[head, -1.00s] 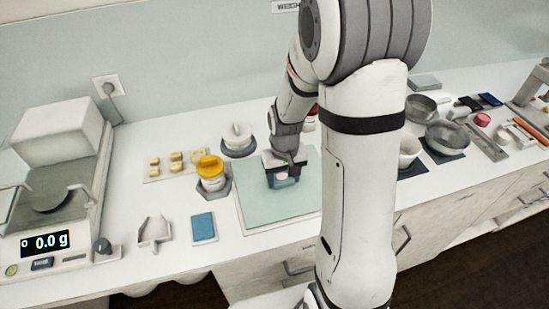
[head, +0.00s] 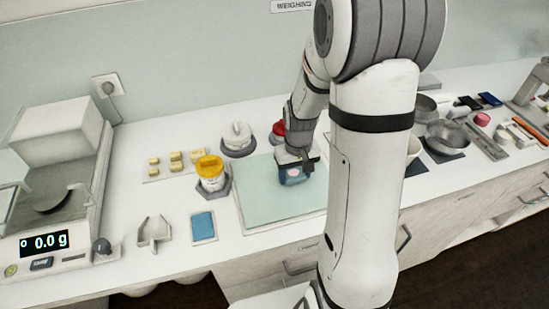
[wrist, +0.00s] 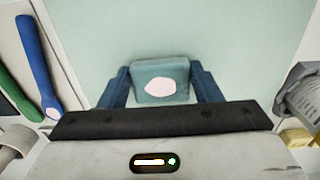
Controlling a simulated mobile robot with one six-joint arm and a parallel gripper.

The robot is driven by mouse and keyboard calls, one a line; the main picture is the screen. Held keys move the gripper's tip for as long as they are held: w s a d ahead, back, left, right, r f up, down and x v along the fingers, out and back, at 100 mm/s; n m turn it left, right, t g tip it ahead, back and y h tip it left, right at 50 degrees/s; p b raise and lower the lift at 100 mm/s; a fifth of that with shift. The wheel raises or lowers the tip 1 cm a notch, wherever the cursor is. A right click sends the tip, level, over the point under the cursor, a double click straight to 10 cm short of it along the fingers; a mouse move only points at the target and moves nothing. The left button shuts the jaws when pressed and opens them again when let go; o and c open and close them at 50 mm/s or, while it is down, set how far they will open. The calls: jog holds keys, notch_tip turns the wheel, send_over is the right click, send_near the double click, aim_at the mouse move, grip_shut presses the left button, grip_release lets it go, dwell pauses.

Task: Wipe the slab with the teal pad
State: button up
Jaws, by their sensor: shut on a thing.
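The pale green slab (head: 262,200) lies flat on the white counter in the middle of the head view. It also fills much of the wrist view (wrist: 220,60). My gripper (head: 293,172) is low over the right part of the slab. In the wrist view its two blue fingers (wrist: 161,88) are shut on the sides of the teal pad (wrist: 148,68), which has a pale oval mark on its upper face. The pad seems to be at the slab's surface; its underside is hidden. My arm hides the slab's right edge in the head view.
A yellow-lidded jar (head: 210,172) stands just left of the slab. A white lidded piece (head: 237,139) and a red-topped item (head: 278,130) stand behind. The scale (head: 60,190) is far left. Metal bowls (head: 446,135) are right.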

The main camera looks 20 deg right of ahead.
aim_at(275, 186)
jog(key=shift+a+f, duration=0.1)
jog(key=shift+f, duration=0.1)
jog(key=shift+a+r, duration=0.15)
jog(key=shift+a, duration=1.2)
jog(key=shift+s+a, duration=0.1)
jog(key=shift+a, duration=1.4)
jog(key=shift+a+r, duration=0.1)
jog(key=shift+r, duration=0.1)
jog(key=shift+r+p, duration=0.4)
jog(key=shift+r, duration=0.55)
jog(key=shift+r+p, duration=0.45)
jog(key=shift+r, duration=0.15)
notch_tip(275, 186, up, 4)
jog(key=p, duration=0.3)
jog(key=shift+r, duration=0.2)
